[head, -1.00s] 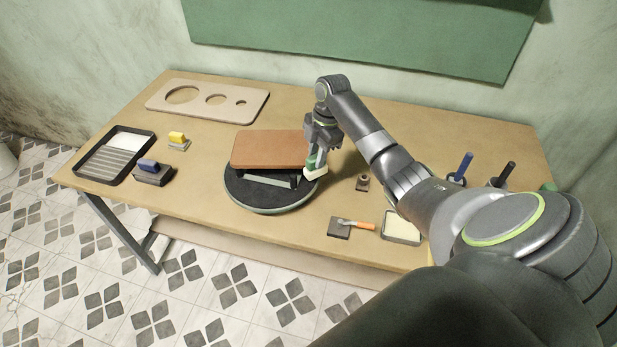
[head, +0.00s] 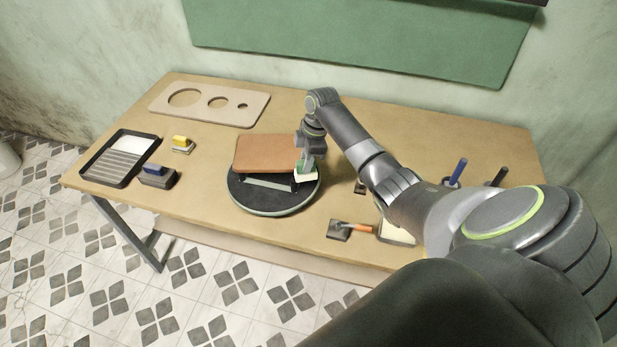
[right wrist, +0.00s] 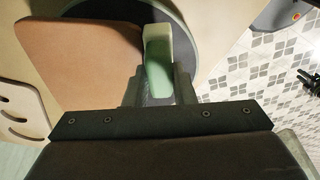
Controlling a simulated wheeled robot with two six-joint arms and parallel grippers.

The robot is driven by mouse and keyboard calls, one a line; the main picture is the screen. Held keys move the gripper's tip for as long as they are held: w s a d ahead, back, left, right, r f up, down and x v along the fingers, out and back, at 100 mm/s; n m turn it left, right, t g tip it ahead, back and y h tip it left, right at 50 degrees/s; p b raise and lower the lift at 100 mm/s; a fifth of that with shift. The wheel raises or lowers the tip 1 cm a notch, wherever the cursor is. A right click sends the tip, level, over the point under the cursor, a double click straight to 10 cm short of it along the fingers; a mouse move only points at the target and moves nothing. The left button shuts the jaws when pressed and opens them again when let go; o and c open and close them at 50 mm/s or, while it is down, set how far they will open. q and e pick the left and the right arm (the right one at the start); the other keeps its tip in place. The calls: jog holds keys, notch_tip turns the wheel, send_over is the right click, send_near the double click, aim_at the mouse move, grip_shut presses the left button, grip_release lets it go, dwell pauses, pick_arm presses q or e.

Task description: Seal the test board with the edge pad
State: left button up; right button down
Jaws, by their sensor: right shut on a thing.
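The test board (head: 264,153), a reddish-brown flat board, lies raised on a support over a round black turntable (head: 262,203). My right gripper (head: 306,160) is shut on the edge pad (head: 305,176), which has a green grip and a white pad. The pad is at the board's right edge, near its front corner. In the right wrist view the edge pad (right wrist: 157,58) sits between the fingers of my right gripper (right wrist: 157,88), alongside the edge of the test board (right wrist: 85,60). I cannot tell whether pad and board touch. My left gripper is not in view.
A scraper with an orange handle (head: 362,228) and a pale-filled tray (head: 396,235) lie at front right. Two upright-handled tools (head: 457,172) stand further right.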

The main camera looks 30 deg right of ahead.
dwell(0.3)
jog(key=shift+w+a+r+m+p, duration=0.1)
jog(key=shift+w+a+m+p, duration=0.3)
jog(key=shift+a+m+p, duration=0.25)
jog(key=shift+w+a+m, duration=0.25)
jog(key=shift+a+m, duration=0.05)
jog(key=shift+m, duration=0.15)
jog(key=shift+w, duration=0.1)
jog(key=shift+w+a, duration=0.6)
jog(key=shift+a, duration=0.2)
